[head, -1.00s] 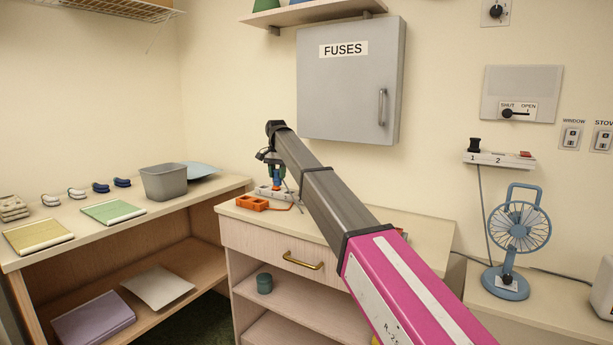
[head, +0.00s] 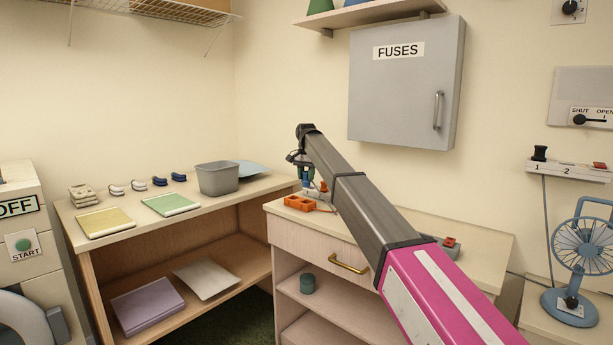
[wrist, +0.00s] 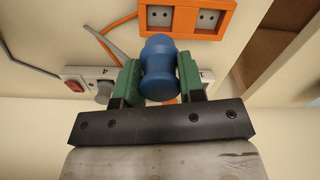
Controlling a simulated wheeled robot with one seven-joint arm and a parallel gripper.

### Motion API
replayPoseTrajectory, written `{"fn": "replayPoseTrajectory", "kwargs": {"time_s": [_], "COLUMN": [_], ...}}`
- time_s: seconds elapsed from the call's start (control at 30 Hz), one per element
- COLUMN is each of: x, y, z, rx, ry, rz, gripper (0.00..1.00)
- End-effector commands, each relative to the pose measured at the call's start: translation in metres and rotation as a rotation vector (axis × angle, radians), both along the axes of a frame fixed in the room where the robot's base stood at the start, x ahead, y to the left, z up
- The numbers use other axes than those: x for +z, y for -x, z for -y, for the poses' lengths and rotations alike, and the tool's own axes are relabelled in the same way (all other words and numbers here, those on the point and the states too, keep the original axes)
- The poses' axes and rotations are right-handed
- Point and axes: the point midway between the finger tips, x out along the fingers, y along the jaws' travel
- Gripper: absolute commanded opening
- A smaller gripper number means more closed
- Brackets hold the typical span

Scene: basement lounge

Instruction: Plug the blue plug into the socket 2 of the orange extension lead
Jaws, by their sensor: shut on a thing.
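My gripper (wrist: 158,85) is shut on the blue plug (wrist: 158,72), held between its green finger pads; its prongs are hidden. The orange extension lead (wrist: 219,26) shows beyond the plug at the top of the wrist view, with two socket faces in sight and no readable numbers on them. In the head view, my gripper (head: 303,165) is above the wooden cabinet top, just behind the orange extension lead (head: 300,203). I cannot tell the plug's exact height above the surface.
A white numbered power strip (wrist: 75,76) lies behind, with a grey plug (wrist: 103,92) and a red switch (wrist: 74,86). An orange cable (wrist: 118,23) and a grey cable run nearby. A grey bin (head: 218,179) stands on the left bench. The fuse box (head: 405,85) hangs above.

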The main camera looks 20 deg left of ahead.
Motion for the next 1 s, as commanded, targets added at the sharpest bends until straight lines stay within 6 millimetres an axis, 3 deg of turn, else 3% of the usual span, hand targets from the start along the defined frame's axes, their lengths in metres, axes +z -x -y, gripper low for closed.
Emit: {"fn": "replayPoseTrajectory", "kwargs": {"time_s": [1.0], "x": [-0.058], "y": [0.000], "z": [0.000], "rx": [0.000], "ry": [0.000], "rz": [0.000], "gripper": [0.11]}}
